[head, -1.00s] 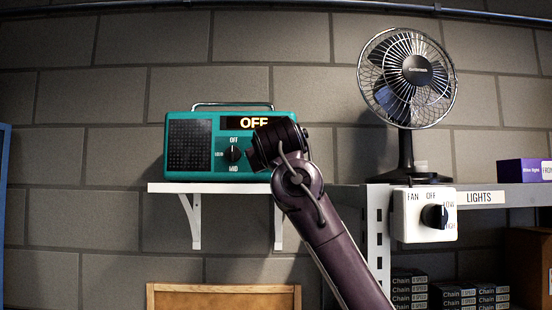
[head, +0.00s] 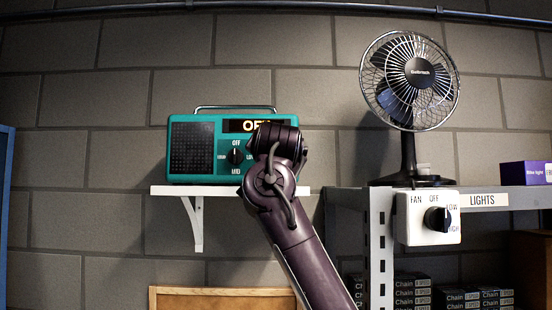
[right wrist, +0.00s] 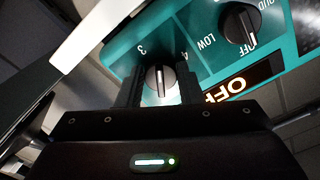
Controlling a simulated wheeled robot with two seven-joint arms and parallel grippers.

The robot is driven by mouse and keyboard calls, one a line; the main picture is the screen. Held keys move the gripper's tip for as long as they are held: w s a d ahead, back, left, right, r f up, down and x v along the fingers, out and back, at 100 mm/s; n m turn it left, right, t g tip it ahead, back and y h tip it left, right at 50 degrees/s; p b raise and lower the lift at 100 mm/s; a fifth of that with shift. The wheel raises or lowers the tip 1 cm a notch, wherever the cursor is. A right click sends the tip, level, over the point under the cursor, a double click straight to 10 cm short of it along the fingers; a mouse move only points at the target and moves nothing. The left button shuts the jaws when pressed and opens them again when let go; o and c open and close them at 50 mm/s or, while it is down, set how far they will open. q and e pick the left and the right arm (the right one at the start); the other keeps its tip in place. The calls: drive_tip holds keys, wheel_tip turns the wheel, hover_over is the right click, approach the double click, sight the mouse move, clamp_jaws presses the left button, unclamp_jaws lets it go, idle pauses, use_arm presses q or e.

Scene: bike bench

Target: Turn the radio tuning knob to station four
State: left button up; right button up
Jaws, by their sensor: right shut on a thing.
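The teal radio (head: 192,150) stands on a white wall shelf (head: 170,190). Its display (head: 243,126) is partly covered by my right arm and reads OFF in the right wrist view (right wrist: 240,84). The tuning knob (right wrist: 160,80), dark with a white line, shows between the fingers of my right gripper (right wrist: 159,92), which is shut on it. A 3 is printed to its left; a 4 is partly hidden at its right. The other knob (head: 236,156) has its mark at OFF. My arm hides the tuning knob in the head view. My left gripper is out of view.
A fan (head: 409,85) stands on the metal shelf (head: 500,199) at right. A white fan switch box (head: 420,230) hangs on its front edge. Boxes of chain (head: 412,290) sit below. The wall left of the radio is clear.

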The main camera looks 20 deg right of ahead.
drive_tip(key=shift+w+a+m+p, duration=0.1)
drive_tip(key=shift+m+p, duration=0.85)
drive_tip(key=shift+m, duration=1.6)
drive_tip(key=shift+a+m+p, duration=0.1)
drive_tip(key=shift+m+p, duration=0.8)
drive_tip(key=shift+m, duration=1.65)
drive_tip(key=o, duration=1)
drive_tip(key=shift+r, duration=0.1)
drive_tip(key=shift+c, duration=0.2)
